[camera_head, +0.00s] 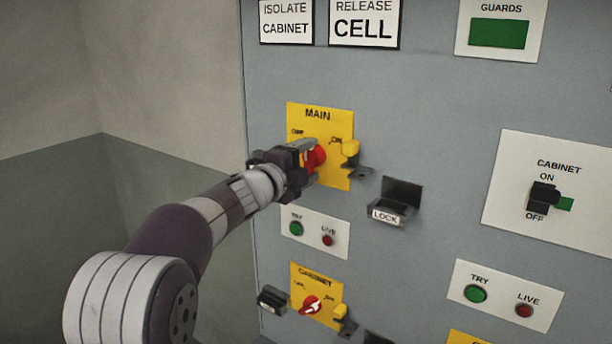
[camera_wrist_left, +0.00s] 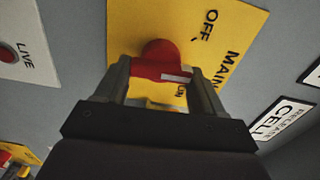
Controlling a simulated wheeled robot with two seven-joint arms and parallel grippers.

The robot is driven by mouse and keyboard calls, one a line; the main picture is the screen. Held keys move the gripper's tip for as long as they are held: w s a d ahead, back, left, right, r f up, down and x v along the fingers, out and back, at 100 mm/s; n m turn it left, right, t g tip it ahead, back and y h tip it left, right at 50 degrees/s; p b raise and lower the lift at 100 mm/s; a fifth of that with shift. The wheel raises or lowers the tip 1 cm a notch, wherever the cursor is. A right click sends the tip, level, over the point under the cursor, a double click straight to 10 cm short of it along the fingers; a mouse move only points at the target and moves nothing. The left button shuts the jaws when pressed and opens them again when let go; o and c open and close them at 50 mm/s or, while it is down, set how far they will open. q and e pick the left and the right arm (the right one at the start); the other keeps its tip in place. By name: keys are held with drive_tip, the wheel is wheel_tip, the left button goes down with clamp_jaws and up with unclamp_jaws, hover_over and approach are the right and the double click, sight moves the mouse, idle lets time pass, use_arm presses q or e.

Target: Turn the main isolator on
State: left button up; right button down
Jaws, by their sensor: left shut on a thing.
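The main isolator has a red rotary handle (camera_head: 316,156) on a yellow plate (camera_head: 322,120) marked MAIN, OFF and ON. My left gripper (camera_head: 308,160) is at the handle, shut on it. In the left wrist view the red handle (camera_wrist_left: 160,62) sits between the two fingers of the left gripper (camera_wrist_left: 165,80). The gripper covers part of the handle in the head view, so its exact angle is hard to tell there. A yellow hasp piece (camera_head: 350,148) stands at the plate's right edge. My right gripper is not in view.
A black LOCK holder (camera_head: 390,212) juts out right of the main plate. Below are TRY and LIVE buttons (camera_head: 314,234) and a cabinet isolator (camera_head: 311,305) with a red handle. A cabinet ON/OFF switch (camera_head: 544,196) is at the right. The floor space left of the panel is clear.

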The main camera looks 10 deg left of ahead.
use_arm(q)
drive_tip(key=m+b, duration=0.1)
drive_tip(key=m, duration=0.1)
drive_tip(key=f+m+b, duration=0.1)
drive_tip(key=m+b, duration=0.1)
drive_tip(key=shift+m, duration=0.3)
drive_tip(key=m+b, duration=0.3)
drive_tip(key=m, duration=0.1)
drive_tip(key=shift+m, duration=0.3)
drive_tip(key=shift+f, duration=0.1)
drive_tip(key=o, duration=0.9)
drive_tip(key=shift+o, duration=0.6)
drive_tip(key=shift+r, duration=0.2)
drive_tip(key=shift+s+a+b, duration=0.2)
drive_tip(key=shift+s+b, duration=0.1)
drive_tip(key=shift+s, duration=0.1)
drive_tip(key=b+v, duration=0.3)
drive_tip(key=v, duration=0.9)
